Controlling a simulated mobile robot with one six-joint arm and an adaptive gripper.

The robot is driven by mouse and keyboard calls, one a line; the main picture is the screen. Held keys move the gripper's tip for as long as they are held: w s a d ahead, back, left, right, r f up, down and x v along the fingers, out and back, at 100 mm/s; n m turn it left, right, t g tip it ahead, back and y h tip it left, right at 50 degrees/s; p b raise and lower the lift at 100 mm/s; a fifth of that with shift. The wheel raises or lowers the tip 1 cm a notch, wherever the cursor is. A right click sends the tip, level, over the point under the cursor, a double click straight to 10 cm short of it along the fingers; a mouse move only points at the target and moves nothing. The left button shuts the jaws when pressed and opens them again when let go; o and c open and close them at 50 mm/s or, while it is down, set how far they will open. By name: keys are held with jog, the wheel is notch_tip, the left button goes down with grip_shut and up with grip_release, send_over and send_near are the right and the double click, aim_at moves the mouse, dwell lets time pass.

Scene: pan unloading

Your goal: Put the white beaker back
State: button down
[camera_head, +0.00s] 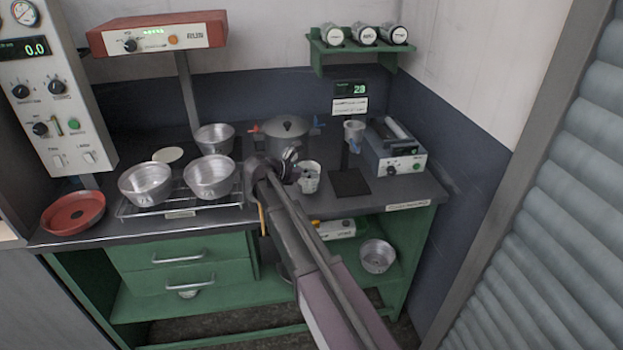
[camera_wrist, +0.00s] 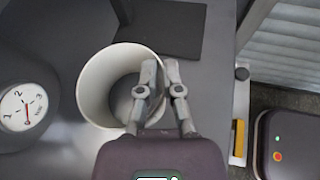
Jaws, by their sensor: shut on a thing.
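The white beaker (camera_head: 310,178) is upright over the dark counter, just right of my gripper (camera_head: 291,162) in the head view. In the wrist view the open-topped beaker (camera_wrist: 92,92) shows from above, and it looks empty. My gripper (camera_wrist: 161,72) is shut on its right wall, with one finger inside the rim and one outside. Whether the beaker's base touches the counter cannot be told.
A dark flat plate (camera_head: 350,184) lies right of the beaker, below a small cup (camera_head: 353,131) on a stand. A lidded pot (camera_head: 287,137) stands behind. Metal pans (camera_head: 209,177) sit on a rack at left. A grey-green device (camera_head: 395,155) stands at right.

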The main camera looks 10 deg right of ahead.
jog(key=shift+f, duration=0.15)
jog(key=c, duration=0.8)
grip_release()
jog(key=shift+a+r, duration=0.2)
jog(key=shift+r, duration=0.1)
jog(key=p+v, duration=0.4)
jog(key=v, duration=0.7)
jog(key=shift+a+p, duration=0.25)
jog(key=shift+p, duration=0.15)
jog(key=shift+s, duration=0.1)
